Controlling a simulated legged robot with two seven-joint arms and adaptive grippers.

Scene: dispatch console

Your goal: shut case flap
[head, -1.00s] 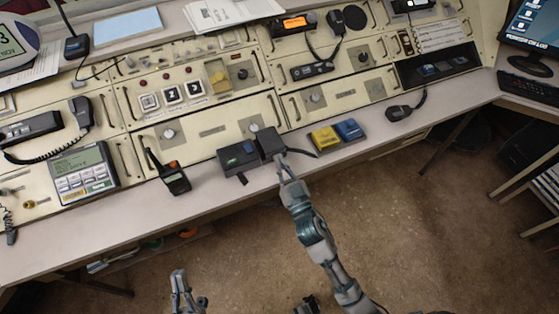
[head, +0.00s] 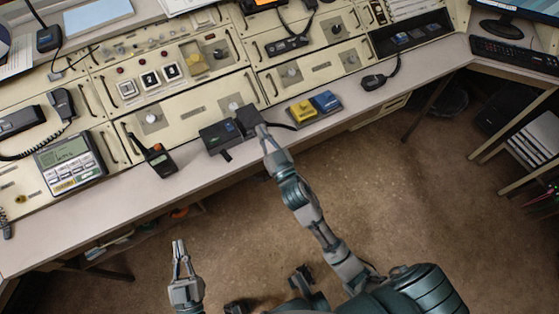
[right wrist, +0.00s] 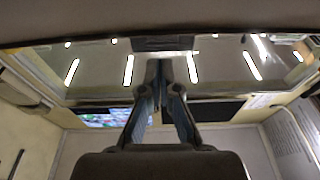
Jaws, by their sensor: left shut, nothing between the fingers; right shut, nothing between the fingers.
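The case (head: 221,139) is a small dark box on the front part of the desk. Its dark flap (head: 249,121) stands up at the box's right end, so the case looks open. My right gripper (head: 262,130) is shut and empty, with its fingertips at the right side of the flap; I cannot tell whether they touch it. The right wrist view shows its two fingers together (right wrist: 166,68) before a glossy surface with bright light streaks. My left gripper (head: 179,247) is shut and empty, low in front of the desk, away from the case.
A handheld radio (head: 157,157) stands left of the case. A desk phone (head: 69,164) is farther left. The console panels rise behind; the floor in front is open.

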